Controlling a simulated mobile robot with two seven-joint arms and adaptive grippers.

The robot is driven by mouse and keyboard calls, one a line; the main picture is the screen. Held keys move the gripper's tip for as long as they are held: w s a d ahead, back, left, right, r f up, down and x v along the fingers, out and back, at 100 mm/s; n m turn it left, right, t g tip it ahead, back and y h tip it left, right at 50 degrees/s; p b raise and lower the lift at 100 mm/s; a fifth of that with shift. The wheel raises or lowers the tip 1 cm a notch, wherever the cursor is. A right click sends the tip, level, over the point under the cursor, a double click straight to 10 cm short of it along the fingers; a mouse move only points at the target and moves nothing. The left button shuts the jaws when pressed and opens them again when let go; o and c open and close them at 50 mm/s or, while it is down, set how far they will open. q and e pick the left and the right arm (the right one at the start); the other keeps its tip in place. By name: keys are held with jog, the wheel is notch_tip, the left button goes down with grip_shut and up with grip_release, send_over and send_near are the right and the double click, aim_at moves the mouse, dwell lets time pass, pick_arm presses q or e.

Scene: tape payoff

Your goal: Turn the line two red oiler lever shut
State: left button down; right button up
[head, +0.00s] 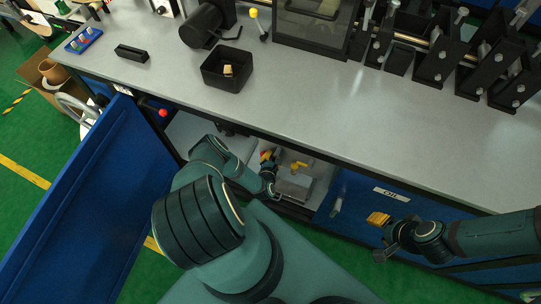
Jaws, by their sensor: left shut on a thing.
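The blue cabinet door (95,205) stands open at the left of the bay under the bench. Inside, my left gripper (266,160) is shut on a small red lever, of which only a bit of red and yellow shows between the fingers. I take this to be the red oiler lever; its angle is hidden. Just right of it a yellow lever (299,166) sits above a pale grey box (294,184). My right gripper (380,238) is outside the bay, in front of the blue front; an orange-yellow piece shows at it, and its fingers are unclear.
The grey bench top (300,95) runs over the bay, its edge close above my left arm. It holds a black tray (227,70) with a tan block, a black bar (132,53) and rows of black brackets. A blue front marked OIL (391,194) closes the right side.

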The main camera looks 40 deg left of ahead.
pick_arm(q)
jog(key=n, duration=0.1)
jog(key=n+h, duration=0.1)
jog(key=d+n, duration=0.1)
jog(key=shift+w+f+h, duration=0.2)
jog(key=shift+w+h, duration=0.05)
jog(key=shift+h, duration=0.05)
jog(key=shift+w+d+n+t+h, duration=0.15)
jog(key=shift+d+n+t+h, duration=0.25)
jog(key=shift+n+h, duration=0.25)
jog(key=c, duration=0.9)
grip_release()
jog(key=shift+c, duration=0.2)
jog(key=v, duration=0.7)
jog(key=shift+s, duration=0.25)
jog(key=shift+d, duration=0.1)
